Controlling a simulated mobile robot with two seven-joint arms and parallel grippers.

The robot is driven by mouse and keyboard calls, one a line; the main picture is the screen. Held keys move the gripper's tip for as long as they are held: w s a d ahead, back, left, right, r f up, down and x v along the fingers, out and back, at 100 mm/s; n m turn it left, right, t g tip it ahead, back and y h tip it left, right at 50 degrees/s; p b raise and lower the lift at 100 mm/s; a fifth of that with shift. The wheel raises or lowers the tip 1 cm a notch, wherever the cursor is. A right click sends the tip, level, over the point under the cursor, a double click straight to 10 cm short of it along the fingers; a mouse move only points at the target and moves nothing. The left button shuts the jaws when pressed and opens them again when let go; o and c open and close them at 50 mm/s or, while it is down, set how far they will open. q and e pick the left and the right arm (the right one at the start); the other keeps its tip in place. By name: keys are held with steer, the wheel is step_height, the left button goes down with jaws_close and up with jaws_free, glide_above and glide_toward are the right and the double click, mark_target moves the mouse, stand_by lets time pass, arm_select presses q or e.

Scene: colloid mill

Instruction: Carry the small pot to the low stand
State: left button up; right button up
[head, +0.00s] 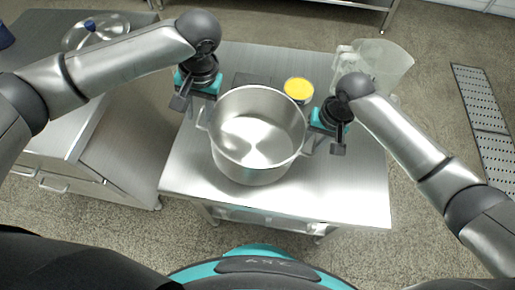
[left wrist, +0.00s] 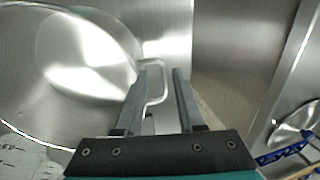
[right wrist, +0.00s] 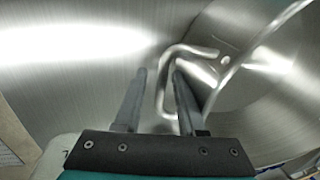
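The steel pot (head: 258,135), open and empty, is over the steel table (head: 350,195); whether it touches the top I cannot tell. My left gripper (head: 181,103) is at its left handle (head: 203,118). In the left wrist view my open fingers (left wrist: 157,88) stand on either side of the handle loop (left wrist: 154,66). My right gripper (head: 338,150) is by the right handle (head: 309,146). In the right wrist view the open fingers (right wrist: 157,88) have part of that handle (right wrist: 163,82) between them. I cannot identify a low stand for certain.
Behind the pot are a yellow-topped container (head: 298,90), a dark flat plate (head: 252,79) and a clear pitcher (head: 385,62). A left-hand counter (head: 125,150) carries a glass lid with a blue knob (head: 91,26). The table's front right is clear.

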steer(key=shift+d+r, duration=0.1)
steer(key=shift+r, duration=0.2)
arm_select(q)
steer(key=shift+r, duration=0.3)
arm_select(e)
steer(key=v, duration=1.1)
steer(key=shift+r, duration=0.2)
arm_select(q)
steer(key=shift+s, duration=0.15)
arm_select(e)
steer(key=shift+s+f, duration=0.1)
